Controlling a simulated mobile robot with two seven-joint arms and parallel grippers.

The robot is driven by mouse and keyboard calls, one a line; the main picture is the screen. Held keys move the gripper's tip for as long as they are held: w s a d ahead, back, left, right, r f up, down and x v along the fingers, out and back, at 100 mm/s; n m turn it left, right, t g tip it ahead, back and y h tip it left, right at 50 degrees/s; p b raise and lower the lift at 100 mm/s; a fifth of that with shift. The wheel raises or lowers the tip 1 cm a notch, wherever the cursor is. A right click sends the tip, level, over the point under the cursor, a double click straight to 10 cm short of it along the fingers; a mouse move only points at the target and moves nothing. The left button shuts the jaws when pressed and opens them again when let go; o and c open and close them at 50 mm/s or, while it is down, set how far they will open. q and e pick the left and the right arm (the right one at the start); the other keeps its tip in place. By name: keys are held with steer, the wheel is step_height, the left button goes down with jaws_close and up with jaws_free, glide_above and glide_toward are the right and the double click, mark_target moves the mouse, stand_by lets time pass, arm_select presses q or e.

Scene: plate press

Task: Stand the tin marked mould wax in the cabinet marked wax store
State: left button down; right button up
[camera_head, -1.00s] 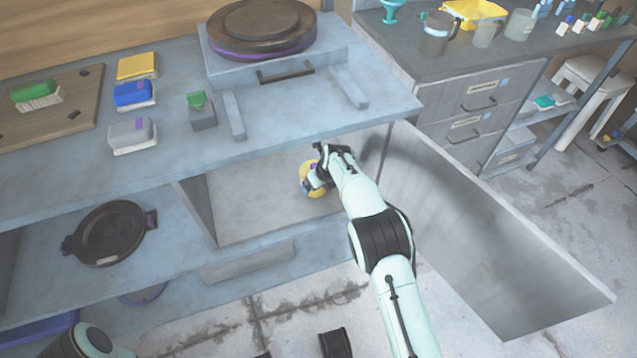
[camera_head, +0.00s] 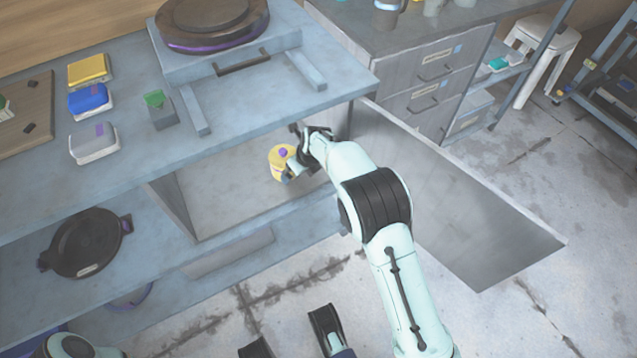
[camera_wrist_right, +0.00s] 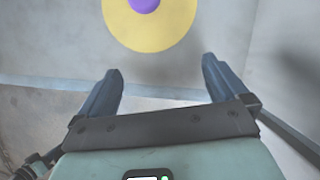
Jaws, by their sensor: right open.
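The yellow tin (camera_head: 276,163) with a purple knob stands inside the open cabinet (camera_head: 220,200) under the bench, towards its right side. No lettering on the tin or cabinet is readable. My right gripper (camera_head: 293,152) is at the cabinet mouth, just right of the tin. In the right wrist view its two fingers (camera_wrist_right: 160,90) are spread with nothing between them, and the tin's round yellow top (camera_wrist_right: 150,30) lies beyond the tips, apart from them. My left gripper (camera_head: 290,338) is low at the bottom edge, its two black fingers apart and empty, partly cut off.
The cabinet door (camera_head: 450,200) is swung wide open to the right of my right arm. A dark round pan (camera_head: 88,243) lies on the shelf to the left. The bench top (camera_head: 240,125) overhangs the cabinet. Drawers (camera_head: 420,100) stand behind the door.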

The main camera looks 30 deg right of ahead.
steer(key=s+d+p, duration=0.2)
steer(key=s, duration=0.5)
steer(key=s+d+f+n+g, duration=0.1)
steer(key=s+f+n+g, duration=0.1)
steer(key=s+f+n, duration=1.15)
arm_select(q)
steer(key=shift+t, duration=0.8)
steer(key=w+r, duration=0.3)
steer(key=w, duration=0.1)
steer(key=shift+d+r, duration=0.15)
steer(key=shift+d, duration=0.15)
arm_select(e)
steer(key=s+a+f+n, duration=0.3)
steer(key=s+n, duration=0.4)
steer(key=s+a+f+n, duration=0.3)
steer(key=s+f+n, duration=0.1)
steer(key=s+n, duration=0.3)
steer(key=shift+s+a+y, duration=0.2)
steer(key=shift+s+y, duration=0.2)
steer(key=shift+s, duration=0.15)
steer(key=shift+n, duration=0.25)
